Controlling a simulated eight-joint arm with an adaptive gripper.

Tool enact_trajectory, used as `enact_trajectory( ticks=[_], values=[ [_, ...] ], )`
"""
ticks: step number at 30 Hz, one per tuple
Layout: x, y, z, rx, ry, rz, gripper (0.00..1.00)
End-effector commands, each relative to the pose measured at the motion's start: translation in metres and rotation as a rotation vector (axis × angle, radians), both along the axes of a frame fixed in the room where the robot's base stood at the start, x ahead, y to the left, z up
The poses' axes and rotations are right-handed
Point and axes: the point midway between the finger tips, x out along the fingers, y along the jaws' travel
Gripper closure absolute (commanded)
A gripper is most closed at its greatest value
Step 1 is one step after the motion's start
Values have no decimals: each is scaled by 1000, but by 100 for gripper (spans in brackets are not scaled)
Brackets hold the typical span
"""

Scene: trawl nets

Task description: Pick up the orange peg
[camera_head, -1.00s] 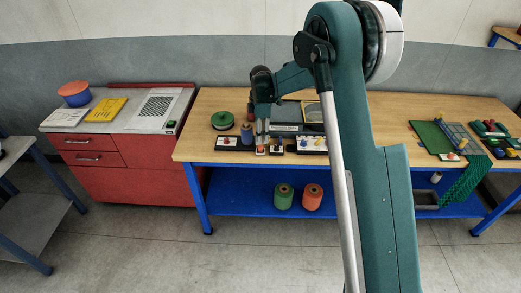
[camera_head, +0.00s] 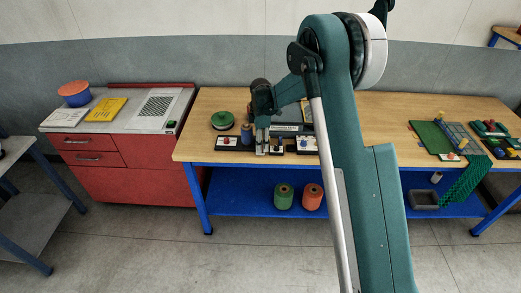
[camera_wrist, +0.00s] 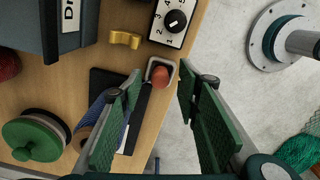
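The orange peg (camera_wrist: 160,76) shows in the wrist view as a rounded orange-red top within a pale, square-rimmed holder (camera_wrist: 151,62) near the bench edge. My gripper (camera_wrist: 160,80) is open, with one green pad on each side of the peg's line and a visible gap to each. I cannot tell how far the fingertips are above it. In the head view my gripper (camera_head: 262,149) points down at the front edge of the wooden bench (camera_head: 222,104) and hides the peg.
A red cabinet (camera_head: 110,185) stands left. The bench middle right is mostly clear.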

Motion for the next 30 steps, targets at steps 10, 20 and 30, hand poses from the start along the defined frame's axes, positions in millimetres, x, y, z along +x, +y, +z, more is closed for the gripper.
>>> enact_trajectory(
  ticks=[10,20,30],
  values=[
    [0,0,-15,0,0,0,67],
    [0,0,-15,0,0,0,67],
    [0,0,-15,0,0,0,92]
  ],
)
